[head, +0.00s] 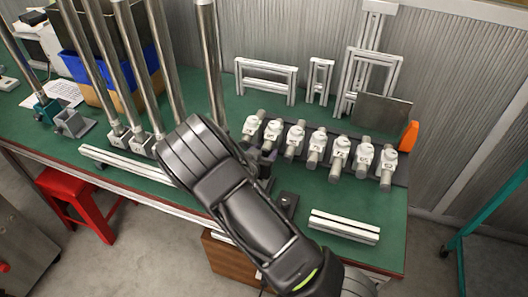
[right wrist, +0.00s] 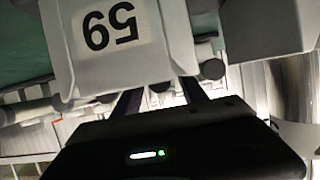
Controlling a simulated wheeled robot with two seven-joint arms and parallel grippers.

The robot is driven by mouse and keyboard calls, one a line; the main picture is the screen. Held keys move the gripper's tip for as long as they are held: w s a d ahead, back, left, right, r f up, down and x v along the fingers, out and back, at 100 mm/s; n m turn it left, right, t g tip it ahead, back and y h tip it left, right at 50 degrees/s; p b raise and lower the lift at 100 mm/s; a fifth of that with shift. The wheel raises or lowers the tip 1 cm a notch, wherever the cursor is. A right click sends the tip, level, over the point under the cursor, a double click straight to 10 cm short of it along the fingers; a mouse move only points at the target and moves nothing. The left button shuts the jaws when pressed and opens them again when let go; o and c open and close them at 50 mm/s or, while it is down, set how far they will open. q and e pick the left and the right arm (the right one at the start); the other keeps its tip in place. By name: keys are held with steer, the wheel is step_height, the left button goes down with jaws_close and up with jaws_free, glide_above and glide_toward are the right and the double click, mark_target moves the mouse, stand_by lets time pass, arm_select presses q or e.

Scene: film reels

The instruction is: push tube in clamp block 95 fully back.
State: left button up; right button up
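Several white numbered clamp blocks stand in a row, each around a grey tube. Their numbers are too small to read surely in the head view. One block (right wrist: 110,45) fills the upper left of the right wrist view, its label upside down with a 5 and a 9 or 6. I cannot tell which head-view block it is. My right gripper (head: 265,165) is at the near left end of the row, partly hidden by its own arm. In the right wrist view two dark fingers (right wrist: 160,95) run behind the block, with a gap between them; their tips are hidden. My left gripper is out of view.
The blocks stand on a green bench (head: 345,200). An orange piece (head: 410,136) stands at the row's right end. White profiles (head: 344,226) lie at the front right. Tall metal tubes (head: 213,70) rise on the left. White frames (head: 266,80) stand behind the row.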

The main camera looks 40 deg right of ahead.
jaws_close()
stand_by(0.3)
stand_by(1.0)
